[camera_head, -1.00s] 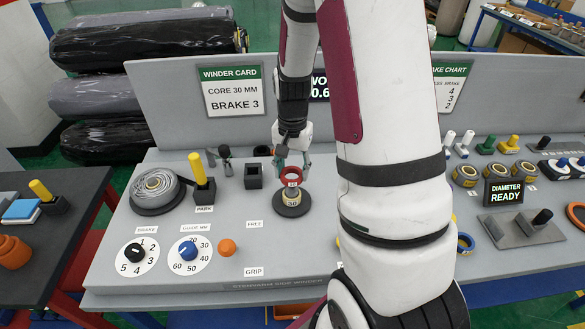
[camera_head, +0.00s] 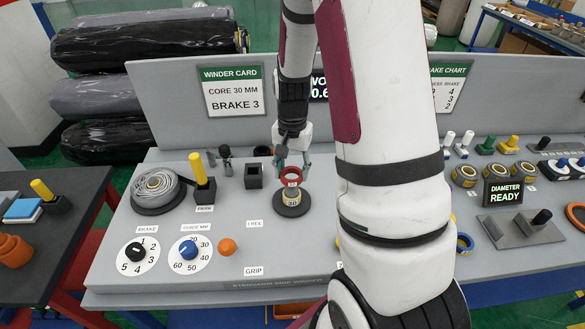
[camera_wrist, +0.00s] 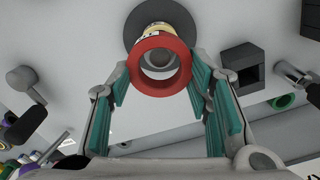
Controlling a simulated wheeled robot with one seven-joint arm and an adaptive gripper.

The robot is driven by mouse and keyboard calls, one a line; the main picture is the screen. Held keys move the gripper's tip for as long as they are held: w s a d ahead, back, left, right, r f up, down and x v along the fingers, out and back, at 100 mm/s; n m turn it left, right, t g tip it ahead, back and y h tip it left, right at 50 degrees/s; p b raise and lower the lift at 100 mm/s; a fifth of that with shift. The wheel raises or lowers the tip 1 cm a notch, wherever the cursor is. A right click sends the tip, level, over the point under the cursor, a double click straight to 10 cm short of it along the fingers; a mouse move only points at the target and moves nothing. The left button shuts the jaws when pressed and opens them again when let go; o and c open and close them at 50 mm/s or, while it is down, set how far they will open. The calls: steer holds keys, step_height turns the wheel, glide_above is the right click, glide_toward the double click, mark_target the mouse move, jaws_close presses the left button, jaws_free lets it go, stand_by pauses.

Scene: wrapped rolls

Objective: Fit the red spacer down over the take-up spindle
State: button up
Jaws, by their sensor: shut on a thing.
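The red spacer (camera_head: 291,173) is a short ring held upright by my gripper (camera_head: 293,163). It shows in the wrist view as a red ring (camera_wrist: 137,74) between the teal finger pads of my gripper (camera_wrist: 160,80). A pale core with a yellow label (camera_head: 291,196) stands on the round dark base (camera_head: 291,210) of the take-up spindle. The spacer lines up over the core in the head view. In the wrist view the core's far part shows behind the ring, and pale and grey surfaces show through its hole. I cannot tell whether spacer and core touch.
A dark square holder (camera_head: 253,176) stands left of my gripper. A grey roll (camera_head: 157,187) and a yellow-handled lever (camera_head: 201,175) are further left. The brake dial (camera_head: 134,254), guide dial (camera_head: 188,252) and orange knob (camera_head: 227,246) are in front. My arm hides the bench right of the spindle.

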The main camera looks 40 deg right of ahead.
mark_target(292, 183)
steer(key=shift+f+b, duration=1)
steer(key=shift+f, duration=1.8)
steer(key=o, duration=1)
steer(key=shift+r, duration=0.1)
step_height(292, 183, up, 12)
steer(key=shift+f, duration=0.1)
